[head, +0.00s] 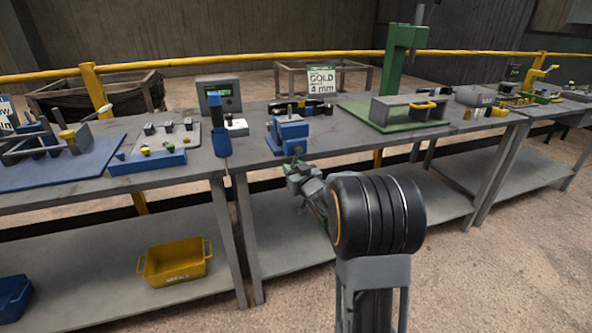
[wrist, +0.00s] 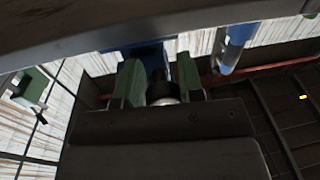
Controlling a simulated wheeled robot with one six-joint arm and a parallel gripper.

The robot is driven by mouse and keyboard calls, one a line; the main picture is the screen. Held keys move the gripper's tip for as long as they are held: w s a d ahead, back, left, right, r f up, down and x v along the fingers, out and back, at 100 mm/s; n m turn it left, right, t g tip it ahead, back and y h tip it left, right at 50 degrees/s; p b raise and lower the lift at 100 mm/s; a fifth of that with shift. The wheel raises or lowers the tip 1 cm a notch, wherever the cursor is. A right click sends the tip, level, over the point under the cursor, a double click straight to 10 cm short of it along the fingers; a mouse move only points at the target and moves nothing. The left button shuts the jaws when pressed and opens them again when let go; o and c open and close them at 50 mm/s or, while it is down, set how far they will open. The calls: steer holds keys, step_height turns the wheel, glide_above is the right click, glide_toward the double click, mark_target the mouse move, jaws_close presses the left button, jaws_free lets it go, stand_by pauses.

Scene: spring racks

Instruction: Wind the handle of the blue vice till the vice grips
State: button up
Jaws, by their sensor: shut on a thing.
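The blue vice (head: 289,131) stands at the front edge of the middle bench, with its handle side toward me. My gripper (head: 298,166) is just in front of and below it. In the wrist view the two green fingers (wrist: 160,80) are closed on either side of a dark, round handle end (wrist: 162,91) with a pale ring. A blue part of the vice (wrist: 150,55) shows behind the fingers. The rest of the handle is mostly hidden by my gripper. The gap between the vice jaws is too small to judge.
A blue upright holder (head: 220,140) stands left of the vice at the bench edge, beside a grey display box (head: 219,94). A green press (head: 402,45) stands to the right. A yellow bin (head: 175,262) is on the lower shelf.

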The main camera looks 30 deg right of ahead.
steer(key=shift+w+a+r+m+t+h, duration=0.15)
steer(key=shift+a+r+m, duration=0.4)
steer(key=shift+m, duration=0.8)
steer(key=shift+w+a+r+m+t+h, duration=0.15)
steer(key=shift+a+r+m, duration=0.35)
steer(key=shift+m, duration=0.9)
steer(key=shift+a+r+m+t+h, duration=0.15)
steer(key=shift+a+r+m, duration=0.35)
steer(key=shift+m, duration=0.85)
steer(key=o, duration=0.7)
steer(key=shift+s+r, duration=0.1)
steer(key=shift+r, duration=0.05)
steer(key=shift+o, duration=0.8)
steer(key=shift+s, duration=0.1)
steer(key=s+f+p, duration=0.1)
steer(key=s, duration=1.2)
steer(key=shift+s+a+f, duration=0.15)
steer(key=shift+s+f, duration=0.15)
steer(key=shift+f, duration=0.05)
